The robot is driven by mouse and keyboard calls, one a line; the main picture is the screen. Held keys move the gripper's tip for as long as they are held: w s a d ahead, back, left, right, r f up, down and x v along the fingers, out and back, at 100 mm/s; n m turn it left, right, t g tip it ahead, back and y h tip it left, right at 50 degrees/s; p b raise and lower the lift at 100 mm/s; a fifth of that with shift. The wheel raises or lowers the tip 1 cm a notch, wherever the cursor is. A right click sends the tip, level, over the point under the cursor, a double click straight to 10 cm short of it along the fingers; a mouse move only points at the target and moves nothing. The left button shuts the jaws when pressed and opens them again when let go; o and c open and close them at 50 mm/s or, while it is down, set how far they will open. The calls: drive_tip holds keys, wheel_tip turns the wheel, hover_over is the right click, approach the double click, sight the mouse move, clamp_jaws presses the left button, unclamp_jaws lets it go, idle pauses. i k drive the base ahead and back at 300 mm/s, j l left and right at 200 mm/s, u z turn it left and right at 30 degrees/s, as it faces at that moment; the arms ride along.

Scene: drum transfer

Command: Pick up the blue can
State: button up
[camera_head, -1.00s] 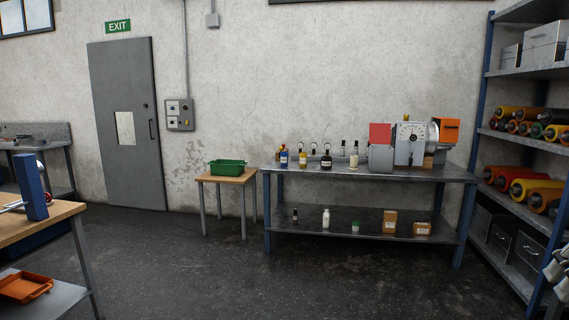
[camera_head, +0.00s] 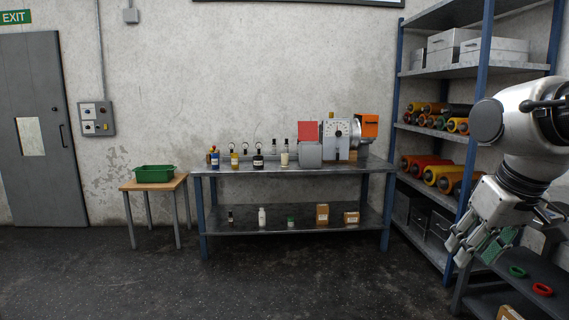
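A small blue can (camera_head: 214,158) with a reddish top stands at the left end of the metal workbench's top (camera_head: 350,166), left of a yellow-labelled bottle (camera_head: 234,158). It is small in the picture, so its details are unclear. My gripper (camera_head: 458,252) hangs at the right side of the view, pointing down and left. Its fingers look apart, with nothing seen between them. It is far from the can, well to its right and much nearer the camera.
A dark bottle (camera_head: 258,160) and a pale bottle (camera_head: 284,157) stand along the bench, before a grey machine (camera_head: 338,137). A green bin (camera_head: 154,174) sits on a small wooden table (camera_head: 128,186). Shelving (camera_head: 480,68) stands right, beside my arm. The floor (camera_head: 300,285) before the bench is clear.

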sight(215, 164)
drive_tip(key=i+j+u, duration=0.45)
drive_tip(key=i, duration=0.2)
drive_tip(key=i+j+u, duration=0.3)
drive_tip(key=i, duration=0.45)
drive_tip(key=i+l+u, duration=0.1)
drive_tip(key=i+u, duration=0.2)
drive_tip(key=i, duration=0.5)
drive_tip(key=i+z, duration=0.2)
drive_tip(key=i, duration=0.3)
drive_tip(key=i+j+z, duration=0.2)
drive_tip(key=i, duration=0.35)
drive_tip(key=i+j+z, duration=0.2)
drive_tip(key=i, duration=0.3)
drive_tip(key=i+j+z, duration=0.25)
drive_tip(key=i+z, duration=0.15)
drive_tip(key=i+j+z, duration=0.65)
drive_tip(key=j+z, duration=0.15)
drive_tip(key=i+j+z, duration=0.2)
drive_tip(key=j+z, duration=0.2)
drive_tip(key=j, duration=0.2)
